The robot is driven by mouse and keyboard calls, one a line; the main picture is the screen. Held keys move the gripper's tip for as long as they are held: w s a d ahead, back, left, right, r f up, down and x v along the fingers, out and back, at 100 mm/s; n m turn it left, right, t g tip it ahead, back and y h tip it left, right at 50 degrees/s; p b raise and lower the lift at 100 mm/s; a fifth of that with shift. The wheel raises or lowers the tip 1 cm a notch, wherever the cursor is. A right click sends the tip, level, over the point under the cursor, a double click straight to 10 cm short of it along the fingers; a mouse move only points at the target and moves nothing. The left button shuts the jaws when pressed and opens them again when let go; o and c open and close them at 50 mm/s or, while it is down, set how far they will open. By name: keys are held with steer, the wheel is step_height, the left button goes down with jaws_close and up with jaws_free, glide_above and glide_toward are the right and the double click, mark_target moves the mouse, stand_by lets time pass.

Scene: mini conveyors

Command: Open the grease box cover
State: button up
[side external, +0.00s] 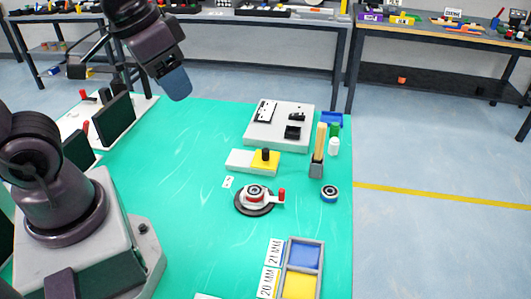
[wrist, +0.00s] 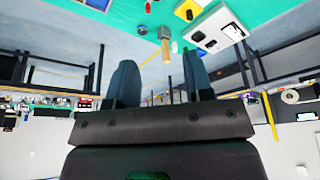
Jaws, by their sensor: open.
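In the wrist view the yellow part (wrist: 181,11) shows at the top edge, partly cut off. My gripper (side external: 176,84) is high above the mat's far left, well away from the box. In the wrist view its two fingers (wrist: 160,80) are spread apart with nothing between them.
A wooden-handled brush (side external: 319,148) stands right of the box. A grey-white plate (side external: 279,138) with black parts lies behind it. In front are a round turntable with a red handle (side external: 256,198), a bearing (side external: 329,194) and a blue-yellow tray (side external: 318,270). The mat's left-middle is clear.

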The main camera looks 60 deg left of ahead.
steer(key=w+a+f+n+g, duration=0.25)
steer(key=w+f, duration=0.35)
steer(key=w, duration=0.3)
steer(key=n+g, duration=0.1)
steer(key=n, duration=0.1)
glide_toward(266, 150)
step_height(266, 150, down, 10)
steer(key=shift+w+a+f, duration=0.15)
steer(key=shift+f, duration=0.05)
